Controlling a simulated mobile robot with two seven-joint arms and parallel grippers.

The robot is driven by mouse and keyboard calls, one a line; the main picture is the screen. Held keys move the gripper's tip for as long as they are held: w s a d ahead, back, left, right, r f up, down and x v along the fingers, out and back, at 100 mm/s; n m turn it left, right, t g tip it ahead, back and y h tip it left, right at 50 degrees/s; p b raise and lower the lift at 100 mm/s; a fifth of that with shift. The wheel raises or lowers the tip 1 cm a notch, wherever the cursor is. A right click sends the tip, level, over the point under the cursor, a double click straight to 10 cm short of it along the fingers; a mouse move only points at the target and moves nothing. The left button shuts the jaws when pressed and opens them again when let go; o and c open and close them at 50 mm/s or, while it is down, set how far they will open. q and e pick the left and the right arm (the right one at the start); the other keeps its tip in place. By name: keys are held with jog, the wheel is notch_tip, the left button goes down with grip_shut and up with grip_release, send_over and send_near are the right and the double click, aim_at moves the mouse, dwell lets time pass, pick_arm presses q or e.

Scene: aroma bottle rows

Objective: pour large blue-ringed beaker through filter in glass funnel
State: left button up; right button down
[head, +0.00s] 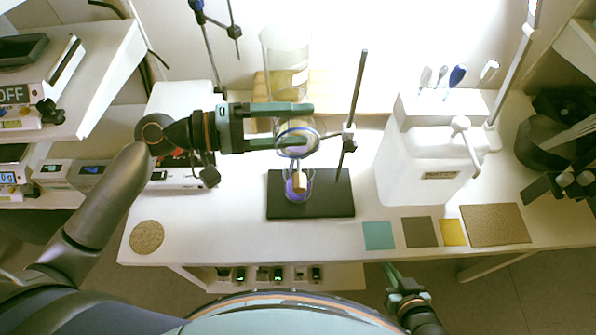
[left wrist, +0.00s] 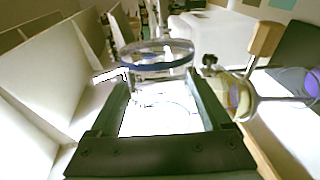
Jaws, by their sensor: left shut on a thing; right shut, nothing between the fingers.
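My left gripper (head: 310,125) reaches in from the left and is shut on the clear glass beaker. The beaker's blue ring (left wrist: 157,65) shows just beyond the fingers in the left wrist view. In the head view, the glass overlaps the funnel area, so its exact tilt is hard to tell. The glass funnel (left wrist: 238,98) with yellowish filter sits beside the beaker, at the stand clamp. Below it a glass flask (head: 298,191) with purple content and a wooden collar (head: 300,181) stands on the black base. My right gripper (head: 392,275) is shut and empty in front of the table.
The stand's rod (head: 357,90) rises right of the funnel from the black base plate (head: 335,205). A tall clear glass vessel (head: 286,50) shows behind. A white container (head: 425,175) stands right. Coloured squares and a round cork mat (head: 147,237) lie near the front edge.

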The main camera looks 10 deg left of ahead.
pick_arm(q)
jog(key=shift+s+d+f+m+t+b, duration=0.15)
jog(key=shift+s+m+t+b, duration=0.15)
jog(key=shift+m+b, duration=0.4)
jog(key=shift+r+m, duration=0.2)
jog(key=shift+m, duration=0.1)
jog(key=shift+f, duration=0.1)
jog(key=shift+s+f+m+b, duration=0.1)
jog(key=shift+f+m+b, duration=0.05)
jog(key=shift+m+b, duration=0.2)
jog(key=m+b, duration=0.1)
jog(key=s+m+b, duration=0.1)
jog(key=b, duration=0.1)
jog(key=shift+d+f+m+t+b, duration=0.2)
jog(key=shift+f+m+t+b, duration=0.1)
jog(key=shift+f+m, duration=0.1)
jog(key=shift+s+f+m+b, duration=0.1)
jog(key=shift+s+m+b, duration=0.1)
jog(key=shift+m+b, duration=0.4)
jog(key=shift+d, duration=0.1)
jog(key=shift+m, duration=0.25)
